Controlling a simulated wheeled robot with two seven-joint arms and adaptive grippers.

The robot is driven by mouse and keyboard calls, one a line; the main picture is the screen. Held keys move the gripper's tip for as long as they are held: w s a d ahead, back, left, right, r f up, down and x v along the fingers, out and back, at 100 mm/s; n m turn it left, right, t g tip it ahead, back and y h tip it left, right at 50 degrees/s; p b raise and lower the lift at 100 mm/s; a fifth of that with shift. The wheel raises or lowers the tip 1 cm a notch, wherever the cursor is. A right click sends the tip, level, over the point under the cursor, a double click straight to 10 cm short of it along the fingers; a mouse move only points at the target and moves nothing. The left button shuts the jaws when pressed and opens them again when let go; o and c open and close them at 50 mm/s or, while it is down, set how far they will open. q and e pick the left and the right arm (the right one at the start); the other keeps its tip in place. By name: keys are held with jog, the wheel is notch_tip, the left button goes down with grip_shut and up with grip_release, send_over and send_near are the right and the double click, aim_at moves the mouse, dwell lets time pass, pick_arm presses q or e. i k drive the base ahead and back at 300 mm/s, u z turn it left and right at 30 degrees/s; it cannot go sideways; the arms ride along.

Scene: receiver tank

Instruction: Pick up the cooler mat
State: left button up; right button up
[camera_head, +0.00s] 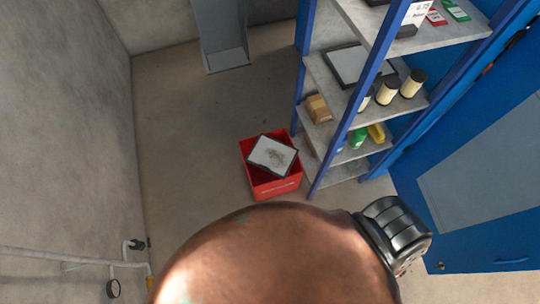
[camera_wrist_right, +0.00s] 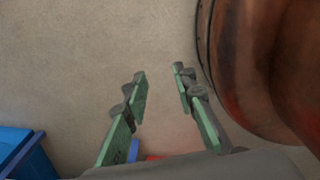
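Two flat grey panels with dark frames show in the head view, and I cannot tell for certain which is the cooler mat. One mat (camera_head: 273,155), with dark smudges on its face, lies tilted across the top of a red crate (camera_head: 276,188) on the floor. The other, cleaner panel (camera_head: 346,66) lies on a shelf of the blue rack. My right gripper (camera_wrist_right: 160,80) is open and empty in the right wrist view, its green fingers apart over bare floor. No mat shows between them. My left gripper is in neither view.
The blue rack (camera_head: 378,75) holds bottles and boxes. Floor (camera_head: 180,120) left of the crate is clear.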

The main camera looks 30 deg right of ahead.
aim_at(274, 156)
jog(key=z, duration=0.9)
jog(key=k, duration=0.9)
jog(key=u, duration=0.95)
